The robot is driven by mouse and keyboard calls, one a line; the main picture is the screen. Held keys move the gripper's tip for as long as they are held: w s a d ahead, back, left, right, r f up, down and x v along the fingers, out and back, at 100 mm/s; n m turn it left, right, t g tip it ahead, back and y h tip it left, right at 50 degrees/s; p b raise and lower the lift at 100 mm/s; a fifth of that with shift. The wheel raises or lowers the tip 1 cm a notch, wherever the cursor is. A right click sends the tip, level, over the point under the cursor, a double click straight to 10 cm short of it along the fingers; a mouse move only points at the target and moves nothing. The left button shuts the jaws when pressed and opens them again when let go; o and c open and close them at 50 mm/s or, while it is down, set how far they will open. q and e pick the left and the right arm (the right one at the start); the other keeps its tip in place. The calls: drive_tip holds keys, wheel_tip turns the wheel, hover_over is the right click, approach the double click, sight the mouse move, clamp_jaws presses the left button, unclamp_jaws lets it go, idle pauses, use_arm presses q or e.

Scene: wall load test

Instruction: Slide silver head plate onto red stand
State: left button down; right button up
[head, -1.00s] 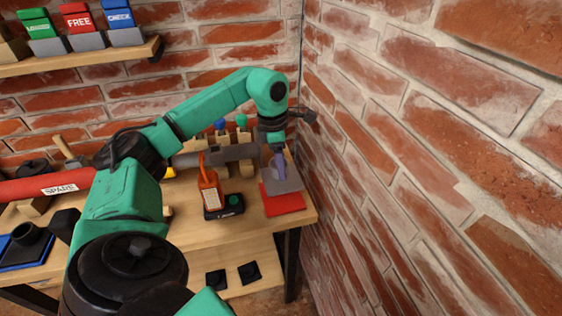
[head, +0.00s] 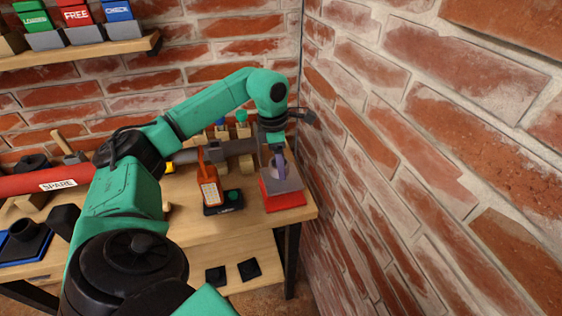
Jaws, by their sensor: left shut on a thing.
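The silver head plate (head: 284,186) is a grey, flat-bottomed piece near the right end of the bench. It lies over the red stand (head: 285,204), whose red front edge shows below it. Whether the plate rests fully on the stand I cannot tell. My left gripper (head: 279,158) points down from the green arm and is shut on the plate's upper part. The fingertips are small and partly hidden by the wrist. My right gripper is out of view.
The brick wall (head: 400,180) is close on the right. A red SPARE cylinder (head: 50,184) lies at left on the bench (head: 185,227).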

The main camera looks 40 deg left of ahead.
use_arm(q)
drive_tip(key=shift+f, duration=0.1)
idle(0.3)
drive_tip(key=shift+f+b, duration=0.4)
drive_tip(key=shift+f, duration=0.2)
unclamp_jaws()
wheel_tip(320, 180, up, 8)
drive_tip(key=p, duration=0.7)
